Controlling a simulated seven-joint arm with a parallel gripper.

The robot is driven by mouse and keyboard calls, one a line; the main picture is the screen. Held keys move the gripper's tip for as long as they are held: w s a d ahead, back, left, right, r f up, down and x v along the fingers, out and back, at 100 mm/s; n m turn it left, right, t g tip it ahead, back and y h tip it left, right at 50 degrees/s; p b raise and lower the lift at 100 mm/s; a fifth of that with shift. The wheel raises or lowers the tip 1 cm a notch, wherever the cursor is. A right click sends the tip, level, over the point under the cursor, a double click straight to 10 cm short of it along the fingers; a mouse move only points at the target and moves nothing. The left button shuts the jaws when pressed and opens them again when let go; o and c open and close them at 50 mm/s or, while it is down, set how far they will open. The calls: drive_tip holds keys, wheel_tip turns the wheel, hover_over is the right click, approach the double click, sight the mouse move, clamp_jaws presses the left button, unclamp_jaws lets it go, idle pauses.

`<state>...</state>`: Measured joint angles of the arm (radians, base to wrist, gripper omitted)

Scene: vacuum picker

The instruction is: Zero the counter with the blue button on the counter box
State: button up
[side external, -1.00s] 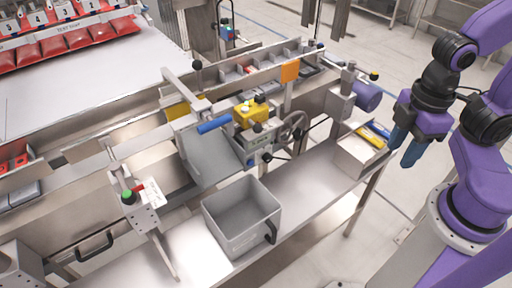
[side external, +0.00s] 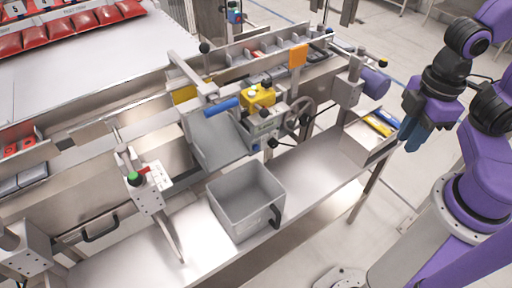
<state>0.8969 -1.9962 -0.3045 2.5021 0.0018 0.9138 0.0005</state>
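A yellow box (side external: 258,97) with small fittings on top sits mid-frame on the machine's near rail. Below it is a small grey panel (side external: 264,121) with round fittings. I cannot tell for sure which is the counter box, and no blue button is clear at this size. A white control box (side external: 155,181) with a green button (side external: 134,179) and a red part is at lower left. My gripper (side external: 410,138), with blue fingers, hangs at the right, well away from these boxes and apparently touching nothing. Its finger gap is unclear.
A grey open bin (side external: 226,217) stands on the steel shelf (side external: 305,178). A blue handle (side external: 221,104) and a handwheel (side external: 299,114) stick out near the yellow box. A carton (side external: 362,151) with yellow and blue items is near my gripper.

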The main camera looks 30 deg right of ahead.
clamp_jaws()
idle(0.4)
idle(1.1)
